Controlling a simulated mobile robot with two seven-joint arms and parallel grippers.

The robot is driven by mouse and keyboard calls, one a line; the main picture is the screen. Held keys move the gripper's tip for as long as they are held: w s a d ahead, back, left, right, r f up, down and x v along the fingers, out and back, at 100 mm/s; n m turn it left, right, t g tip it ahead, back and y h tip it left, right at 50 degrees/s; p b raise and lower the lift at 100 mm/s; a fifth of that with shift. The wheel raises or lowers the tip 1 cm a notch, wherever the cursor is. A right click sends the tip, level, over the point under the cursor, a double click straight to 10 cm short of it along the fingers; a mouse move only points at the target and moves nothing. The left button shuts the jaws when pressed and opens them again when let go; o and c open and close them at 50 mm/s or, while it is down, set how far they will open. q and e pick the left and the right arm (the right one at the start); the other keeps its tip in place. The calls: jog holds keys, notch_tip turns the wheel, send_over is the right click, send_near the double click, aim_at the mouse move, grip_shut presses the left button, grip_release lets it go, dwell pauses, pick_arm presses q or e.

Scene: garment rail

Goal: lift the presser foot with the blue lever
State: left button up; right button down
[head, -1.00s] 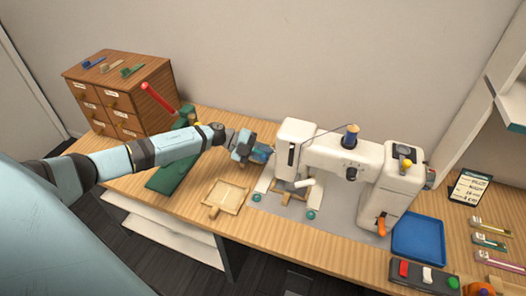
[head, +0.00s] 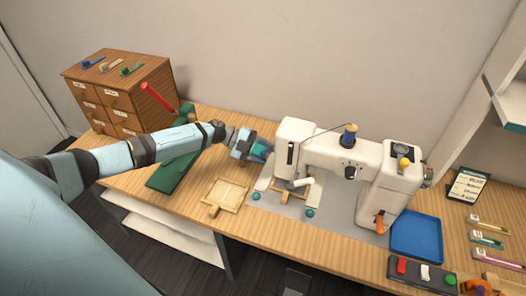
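The white sewing machine (head: 375,165) stands on a grey mat at the middle of the table. A blue piece, which looks like the blue lever (head: 262,149), shows at the left side of the machine's head, right at the end of my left gripper (head: 250,147). The gripper's fingers overlap it in the picture, so I cannot tell whether they are closed on it. The presser foot is under the head, too small and partly hidden to make out. My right gripper is not in view.
A small wooden frame (head: 225,193) lies left of the machine, and a green base with a red handle (head: 157,97) stands behind my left arm. A drawer cabinet (head: 125,85) is at the back left. A blue tray (head: 417,235) lies to the right.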

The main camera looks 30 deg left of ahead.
pick_arm(q)
jog(key=b+v, duration=0.3)
jog(key=v, duration=1)
jog(key=shift+a+r, duration=0.2)
jog(key=shift+a, duration=0.15)
jog(key=shift+s, duration=0.1)
